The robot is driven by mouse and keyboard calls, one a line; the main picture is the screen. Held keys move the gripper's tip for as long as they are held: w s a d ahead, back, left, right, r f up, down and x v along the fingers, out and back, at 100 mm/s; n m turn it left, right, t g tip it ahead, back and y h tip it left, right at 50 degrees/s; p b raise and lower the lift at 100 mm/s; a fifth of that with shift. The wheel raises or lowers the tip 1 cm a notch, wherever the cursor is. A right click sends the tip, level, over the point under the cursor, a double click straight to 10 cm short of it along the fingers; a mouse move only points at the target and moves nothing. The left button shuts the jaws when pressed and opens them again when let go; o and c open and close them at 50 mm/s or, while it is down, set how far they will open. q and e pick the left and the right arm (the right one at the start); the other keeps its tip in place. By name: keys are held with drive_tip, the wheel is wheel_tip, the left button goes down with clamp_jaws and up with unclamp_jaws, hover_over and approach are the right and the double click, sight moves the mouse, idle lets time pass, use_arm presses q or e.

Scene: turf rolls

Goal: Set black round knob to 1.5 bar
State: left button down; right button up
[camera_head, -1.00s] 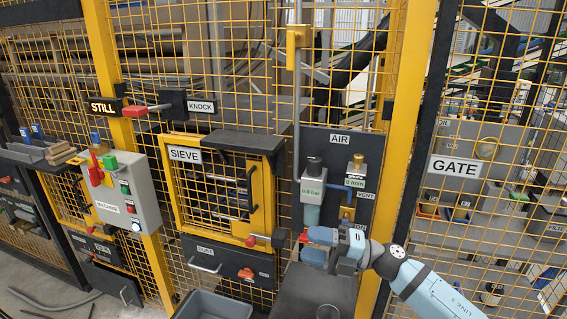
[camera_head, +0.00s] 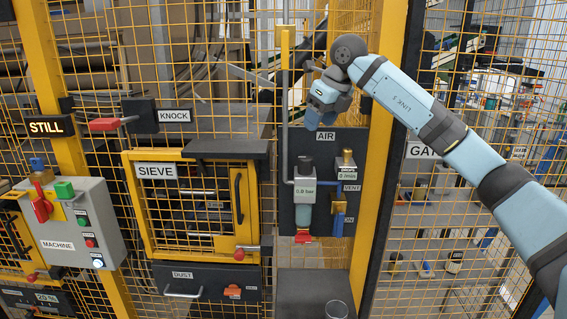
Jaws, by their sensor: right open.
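The black round knob (camera_head: 305,164) sits on top of the regulator on the dark AIR panel (camera_head: 345,135). The grey display (camera_head: 305,188) below the knob appears to read 0.0 bar. A blue-green bowl (camera_head: 303,216) hangs under it, with a red part (camera_head: 303,237) at the bottom. My right gripper (camera_head: 317,119) is open and points down, above the knob and apart from it, in front of the panel's top edge. Its fingertips are small in the picture. My left gripper is not in view.
A brass-coloured valve (camera_head: 346,160) stands close right of the knob, above a second display and a blue pipe. A grey vertical pipe (camera_head: 285,100) runs at the left. The yellow post (camera_head: 378,180) and mesh fence flank the panel. The SIEVE door (camera_head: 160,208) is further left.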

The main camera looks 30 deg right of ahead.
sight(306, 157)
drive_tip(key=x, duration=0.4)
drive_tip(key=p+x, duration=0.1)
drive_tip(key=x, duration=0.3)
drive_tip(key=d+p+x, duration=0.1)
drive_tip(key=x, duration=0.4)
drive_tip(key=shift+d+f, duration=0.1)
drive_tip(key=shift+f, duration=0.05)
drive_tip(key=c, duration=0.7)
drive_tip(key=shift+o, duration=0.2)
